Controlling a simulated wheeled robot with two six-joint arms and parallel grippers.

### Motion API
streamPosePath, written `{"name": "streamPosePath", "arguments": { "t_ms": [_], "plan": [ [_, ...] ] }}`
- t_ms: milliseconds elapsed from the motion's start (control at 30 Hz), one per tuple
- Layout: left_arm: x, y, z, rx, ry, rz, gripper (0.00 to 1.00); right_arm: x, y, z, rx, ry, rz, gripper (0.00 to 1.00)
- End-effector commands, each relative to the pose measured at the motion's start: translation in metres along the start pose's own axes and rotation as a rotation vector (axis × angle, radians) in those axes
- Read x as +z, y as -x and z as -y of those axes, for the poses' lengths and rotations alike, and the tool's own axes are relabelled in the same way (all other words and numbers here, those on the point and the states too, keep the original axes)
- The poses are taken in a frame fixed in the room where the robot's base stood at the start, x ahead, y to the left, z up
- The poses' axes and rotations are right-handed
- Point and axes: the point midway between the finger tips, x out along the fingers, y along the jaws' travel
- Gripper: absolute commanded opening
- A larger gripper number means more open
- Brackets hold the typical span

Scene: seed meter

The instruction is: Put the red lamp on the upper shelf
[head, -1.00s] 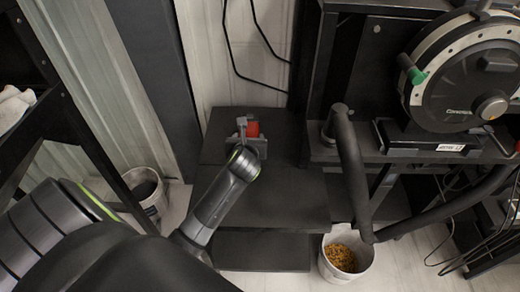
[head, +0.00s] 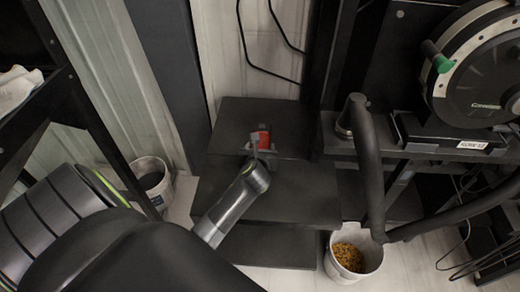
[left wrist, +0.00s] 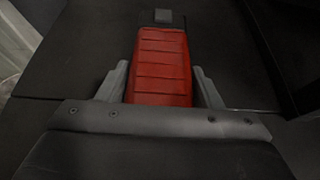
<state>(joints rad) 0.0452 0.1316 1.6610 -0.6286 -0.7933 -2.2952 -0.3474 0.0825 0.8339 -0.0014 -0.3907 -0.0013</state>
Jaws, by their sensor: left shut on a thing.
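The red lamp (head: 264,139) is small in the head view, at the tip of my left gripper (head: 259,146). The left wrist view shows the red ribbed lamp body (left wrist: 161,68) with a dark block at its far end. My left gripper (left wrist: 161,90) is shut on it, one grey finger on each side. The lamp is over the front part of the dark upper shelf (head: 237,112). I cannot tell whether it touches the shelf. A wider dark shelf (head: 300,195) is lower and nearer. My right gripper is not in view.
A thick black pipe (head: 368,165) and a machine with a round disc (head: 480,75) stand to the right. A white bucket of grain (head: 350,253) is below, and another bucket (head: 152,182) is at left. The upper shelf's left part is bare.

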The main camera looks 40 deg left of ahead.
Motion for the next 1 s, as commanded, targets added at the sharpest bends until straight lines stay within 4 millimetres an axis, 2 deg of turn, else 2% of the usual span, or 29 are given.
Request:
{"name": "streamPosePath", "arguments": {
  "t_ms": [367,400,533,867,1000],
  "plan": [
    [-0.007,-0.003,0.0,0.0,0.001,-0.004,0.31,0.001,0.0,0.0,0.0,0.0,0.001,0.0],
    [-0.008,-0.003,0.0,0.0,0.001,-0.006,0.65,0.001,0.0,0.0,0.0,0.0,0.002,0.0],
    [-0.007,-0.003,0.0,0.0,0.001,-0.005,0.82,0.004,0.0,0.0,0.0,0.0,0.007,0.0],
    [-0.004,-0.002,0.0,0.0,0.001,-0.002,0.82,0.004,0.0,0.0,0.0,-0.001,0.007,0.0],
    [0.001,0.01,0.0,-0.001,0.002,-0.003,0.82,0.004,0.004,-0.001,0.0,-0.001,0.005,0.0]
  ]
}}
